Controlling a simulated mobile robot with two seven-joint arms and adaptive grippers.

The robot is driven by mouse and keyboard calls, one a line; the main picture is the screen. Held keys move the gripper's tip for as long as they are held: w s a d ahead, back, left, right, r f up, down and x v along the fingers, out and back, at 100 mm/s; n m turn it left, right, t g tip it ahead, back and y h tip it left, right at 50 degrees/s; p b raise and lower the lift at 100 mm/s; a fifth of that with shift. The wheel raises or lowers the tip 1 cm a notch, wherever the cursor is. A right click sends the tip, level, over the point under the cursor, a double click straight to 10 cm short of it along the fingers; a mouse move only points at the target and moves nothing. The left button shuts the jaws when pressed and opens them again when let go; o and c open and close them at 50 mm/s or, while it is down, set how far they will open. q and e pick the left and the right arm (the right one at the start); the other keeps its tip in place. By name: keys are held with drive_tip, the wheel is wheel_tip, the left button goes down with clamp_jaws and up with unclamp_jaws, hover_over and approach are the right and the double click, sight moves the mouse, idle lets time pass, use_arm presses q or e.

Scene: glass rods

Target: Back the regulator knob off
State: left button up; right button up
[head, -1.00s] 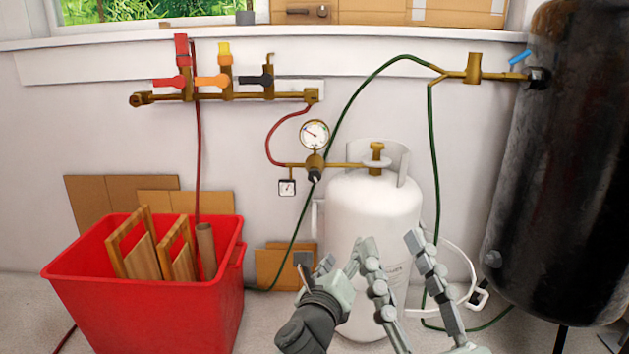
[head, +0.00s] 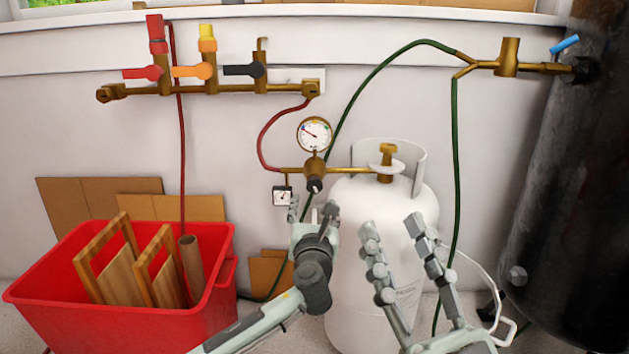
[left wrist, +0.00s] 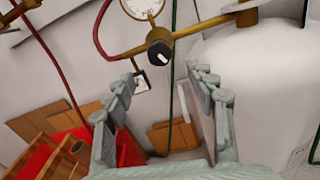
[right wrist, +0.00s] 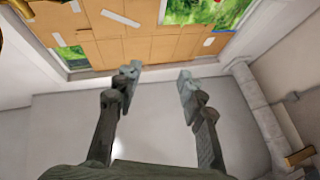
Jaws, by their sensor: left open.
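The regulator is a brass body with a small black knob (head: 314,185) below a round pressure gauge (head: 314,134). The knob with a white mark also shows in the left wrist view (left wrist: 159,53), beyond and between the fingertips. My left gripper (head: 315,212) is open just below the knob and apart from it, its fingers pointing up toward it. In the left wrist view nothing is between its fingers (left wrist: 160,80). My right gripper (head: 393,222) is open and empty in front of the white gas cylinder (head: 345,260); its fingers also show in the right wrist view (right wrist: 158,75).
A brass manifold (head: 230,89) with red, orange and black levers is on the wall. A small square gauge (head: 282,196) hangs left of the knob. Red and green hoses run nearby. A red bin (head: 215,275) stands left, a black tank (head: 560,200) right.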

sight(314, 187)
use_arm(q)
drive_tip(key=shift+w+r+b, duration=0.1)
drive_tip(key=shift+w+b, duration=0.85)
drive_tip(key=shift+w, duration=2.85)
use_arm(e)
drive_tip(key=shift+s+d+r+t+y, duration=0.15)
drive_tip(key=shift+s+d+r+t, duration=0.25)
drive_tip(key=shift+s+r+t, duration=0.4)
drive_tip(key=shift+s+d+r+t+y, duration=0.15)
drive_tip(key=shift+s+d+r+t, duration=0.25)
drive_tip(key=shift+s+r+t, duration=0.35)
drive_tip(key=shift+w, duration=0.1)
use_arm(q)
drive_tip(key=c, duration=1.2)
use_arm(e)
drive_tip(key=shift+f, duration=0.1)
